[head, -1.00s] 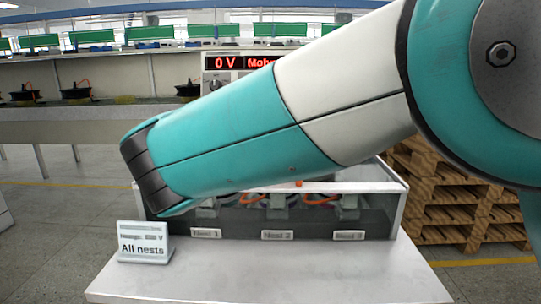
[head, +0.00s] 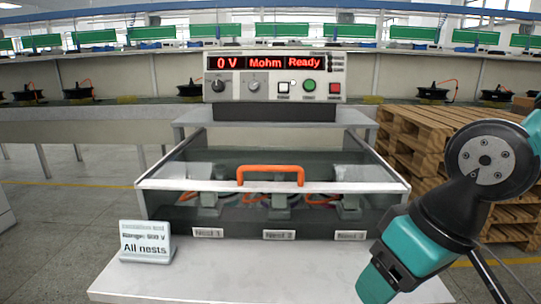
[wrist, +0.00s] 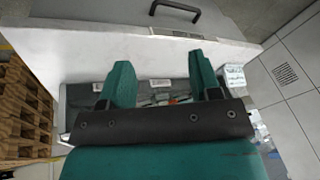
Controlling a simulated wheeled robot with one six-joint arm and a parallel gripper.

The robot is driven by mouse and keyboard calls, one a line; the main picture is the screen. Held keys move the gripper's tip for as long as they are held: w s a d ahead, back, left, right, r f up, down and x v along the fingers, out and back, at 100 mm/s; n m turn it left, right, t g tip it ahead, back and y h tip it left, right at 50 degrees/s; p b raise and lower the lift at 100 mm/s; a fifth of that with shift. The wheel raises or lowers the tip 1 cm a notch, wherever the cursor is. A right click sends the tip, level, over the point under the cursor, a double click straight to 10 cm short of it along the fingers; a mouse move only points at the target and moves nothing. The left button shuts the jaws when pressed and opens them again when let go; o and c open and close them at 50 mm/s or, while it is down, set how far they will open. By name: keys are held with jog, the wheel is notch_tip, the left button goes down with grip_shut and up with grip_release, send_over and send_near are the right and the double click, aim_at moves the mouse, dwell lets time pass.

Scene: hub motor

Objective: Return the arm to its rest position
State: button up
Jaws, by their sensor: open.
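My arm (head: 490,165) is folded at the right side of the head view, in front of the pallets and right of the test box. Parts of the table and the test box show behind the fingers.
The test box (head: 165,210) sits on the white table (head: 270,285), its clear lid with orange handle (head: 270,169) lowered. The tester (head: 275,87) reads "0 V Mohm Ready". An "All nests" sign (head: 146,242) stands front left. Wooden pallets (head: 415,150) are stacked right.

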jog(key=s+n+g, duration=0.1)
jog(key=s, duration=0.4)
notch_tip(320, 180, up, 19)
jog(key=p, duration=1.9)
jog(key=shift+s+d+g+y, duration=0.3)
